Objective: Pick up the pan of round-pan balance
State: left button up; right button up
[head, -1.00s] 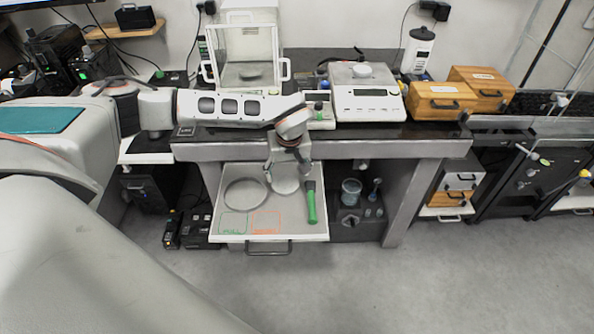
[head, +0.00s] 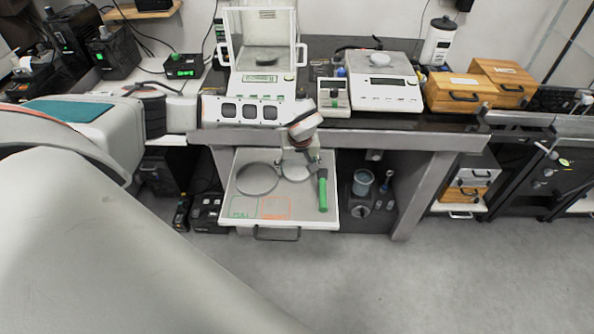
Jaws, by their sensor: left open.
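A white drawer tray (head: 235,215) is pulled out below the bench. In it lie a larger grey round disc or ring (head: 257,179) and a smaller pale round disc (head: 296,173) to its right. I cannot tell whether either is the round-pan balance's pan. My left gripper (head: 303,158) points down over the tray's back, at the smaller disc; it is open, and its fingers are small and partly hidden by the wrist. On the bench stand a glass-shielded balance (head: 262,80) with a small round piece inside, and a white balance (head: 386,93) with a pale round piece on top. My right gripper is out of view.
A green-handled tool (head: 323,190) lies at the tray's right side. A small instrument (head: 334,95) stands between the balances. Wooden boxes (head: 460,92) and a white bottle (head: 438,42) are at the right. A beaker (head: 362,182) stands below the bench. The floor at right is clear.

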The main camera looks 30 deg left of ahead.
pick_arm(q)
jog(key=c, duration=0.8)
jog(key=shift+r, duration=0.1)
